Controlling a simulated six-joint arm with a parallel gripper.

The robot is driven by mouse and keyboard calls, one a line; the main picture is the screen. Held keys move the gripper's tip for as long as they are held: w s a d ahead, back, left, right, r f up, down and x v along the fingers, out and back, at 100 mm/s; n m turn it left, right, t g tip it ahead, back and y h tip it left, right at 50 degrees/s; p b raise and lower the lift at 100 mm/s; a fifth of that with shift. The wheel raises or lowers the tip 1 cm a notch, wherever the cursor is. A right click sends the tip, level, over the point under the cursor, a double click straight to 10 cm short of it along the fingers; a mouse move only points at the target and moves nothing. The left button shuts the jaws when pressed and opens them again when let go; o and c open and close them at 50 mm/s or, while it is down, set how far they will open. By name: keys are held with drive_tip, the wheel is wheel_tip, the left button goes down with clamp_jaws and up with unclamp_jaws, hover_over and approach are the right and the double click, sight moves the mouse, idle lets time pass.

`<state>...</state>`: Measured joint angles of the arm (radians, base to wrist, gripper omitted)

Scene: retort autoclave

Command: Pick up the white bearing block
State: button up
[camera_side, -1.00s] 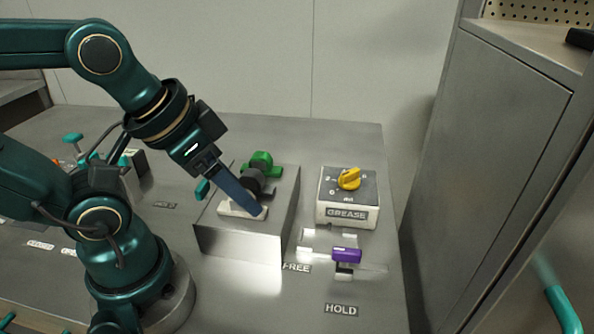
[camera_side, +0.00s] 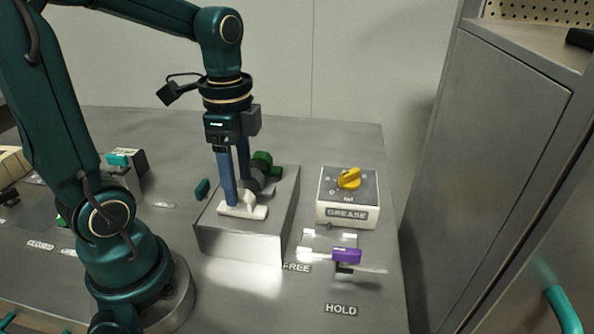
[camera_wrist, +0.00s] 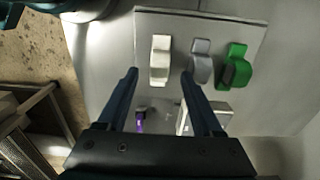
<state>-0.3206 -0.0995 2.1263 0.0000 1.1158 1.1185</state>
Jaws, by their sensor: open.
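The white bearing block (camera_side: 256,212) sits near the front of the metal pedestal, with a flat foot and a raised hump. In the wrist view the white bearing block (camera_wrist: 160,62) lies between and slightly beyond the fingertips. My gripper (camera_side: 237,197) points straight down at the block, its blue fingers apart. The fingers partly hide the block in the side view. In the wrist view my gripper (camera_wrist: 160,74) is open and nothing is held in it. Whether a finger touches the block cannot be told.
A grey block (camera_wrist: 201,64) and a green block (camera_side: 264,160) stand in a row behind the white one on the pedestal (camera_side: 240,240). The GREASE box (camera_side: 347,213) with a yellow knob and a purple-handled lever (camera_side: 346,255) are to the right.

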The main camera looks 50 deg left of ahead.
sight(240, 193)
drive_tip(key=shift+f, duration=1.95)
clamp_jaws()
